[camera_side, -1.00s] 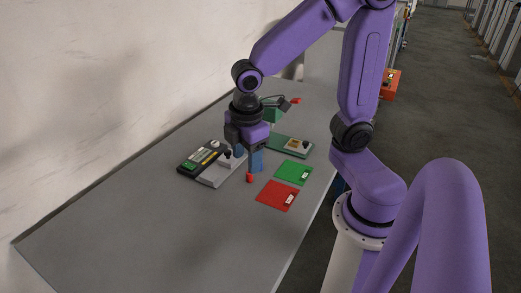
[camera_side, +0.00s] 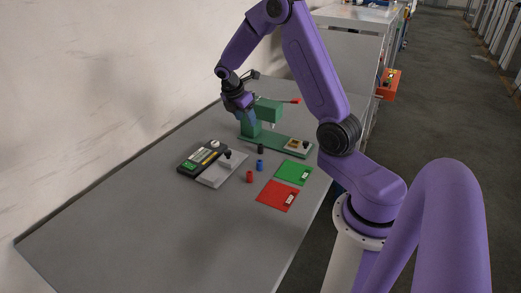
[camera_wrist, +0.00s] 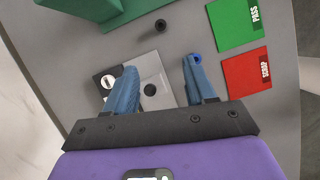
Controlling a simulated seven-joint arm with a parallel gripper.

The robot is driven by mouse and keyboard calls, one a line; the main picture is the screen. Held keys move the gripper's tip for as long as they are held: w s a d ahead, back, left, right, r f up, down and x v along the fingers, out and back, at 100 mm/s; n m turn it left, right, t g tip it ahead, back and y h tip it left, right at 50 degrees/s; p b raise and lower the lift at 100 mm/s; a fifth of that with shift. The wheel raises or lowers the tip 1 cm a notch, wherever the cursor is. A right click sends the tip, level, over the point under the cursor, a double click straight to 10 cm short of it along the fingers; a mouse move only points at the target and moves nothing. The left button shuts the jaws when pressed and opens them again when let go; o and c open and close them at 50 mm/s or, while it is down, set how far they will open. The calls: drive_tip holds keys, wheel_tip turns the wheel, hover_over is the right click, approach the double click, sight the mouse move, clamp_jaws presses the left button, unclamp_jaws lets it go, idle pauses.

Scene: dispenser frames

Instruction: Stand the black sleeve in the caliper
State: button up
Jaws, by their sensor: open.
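The black sleeve (camera_side: 261,148) stands upright on the table in front of the green press; in the wrist view it shows as a small dark ring (camera_wrist: 160,25). My gripper (camera_side: 251,119) is raised near the green press, above and apart from the sleeve. Its blue fingers (camera_wrist: 160,65) are spread with nothing between them.
A blue sleeve (camera_side: 260,164) and a red sleeve (camera_side: 249,176) stand near the black one. A green PASS mat (camera_side: 291,171) and red SCRAP mat (camera_side: 275,194) lie to the right. The green press (camera_side: 268,109) stands tall behind. The near table is clear.

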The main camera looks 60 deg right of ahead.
approach(260, 145)
drive_tip(key=x, duration=0.5)
drive_tip(key=shift+w+f, duration=0.1)
drive_tip(key=shift+w, duration=0.1)
drive_tip(key=shift+s+x, duration=0.1)
drive_tip(key=shift+x, duration=1.25)
drive_tip(key=shift+s+x, duration=0.15)
drive_tip(key=shift+x, duration=1.15)
drive_tip(key=shift+d, duration=0.1)
clamp_jaws()
